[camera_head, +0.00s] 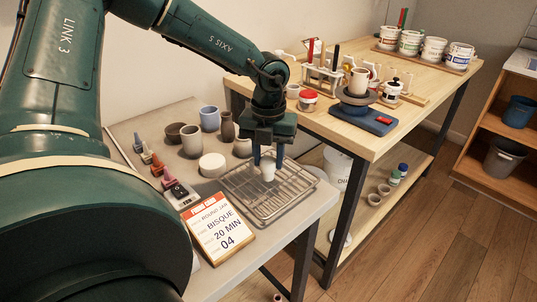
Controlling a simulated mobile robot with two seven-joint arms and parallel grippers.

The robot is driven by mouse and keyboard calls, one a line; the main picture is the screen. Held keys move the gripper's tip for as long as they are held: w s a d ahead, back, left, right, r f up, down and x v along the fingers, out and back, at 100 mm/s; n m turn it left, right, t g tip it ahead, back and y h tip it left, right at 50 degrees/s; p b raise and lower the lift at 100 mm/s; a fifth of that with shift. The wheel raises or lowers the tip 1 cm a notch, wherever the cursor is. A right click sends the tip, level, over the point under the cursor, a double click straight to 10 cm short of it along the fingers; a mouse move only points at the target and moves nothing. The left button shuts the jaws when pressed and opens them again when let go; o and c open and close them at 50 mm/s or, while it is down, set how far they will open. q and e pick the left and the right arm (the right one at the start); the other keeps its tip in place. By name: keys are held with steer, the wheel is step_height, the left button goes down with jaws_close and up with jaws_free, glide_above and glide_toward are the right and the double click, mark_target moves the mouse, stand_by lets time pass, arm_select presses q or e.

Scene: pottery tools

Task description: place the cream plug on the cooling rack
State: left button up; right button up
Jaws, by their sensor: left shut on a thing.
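The cream plug (267,172) is a small pale piece between the blue fingers of my left gripper (268,160). My left gripper points down and is shut on the plug. The plug is over the far part of the wire cooling rack (262,205), which lies on the grey table. I cannot tell whether the plug's underside touches the wires. My right gripper is not in view.
A round cream disc (212,165) lies left of the rack, and a bisque card (219,232) stands in front. Several pots, including a grey-blue cup (210,118), stand behind. A wooden bench (375,135) with a banding wheel (355,98) is to the right.

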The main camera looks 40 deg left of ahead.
mark_target(269, 159)
arm_select(q)
steer(key=shift+f+b, duration=0.2)
steer(key=shift+b, duration=0.2)
steer(key=o, duration=1)
steer(key=shift+r, duration=0.15)
step_height(269, 159, up, 12)
steer(key=shift+r, duration=0.15)
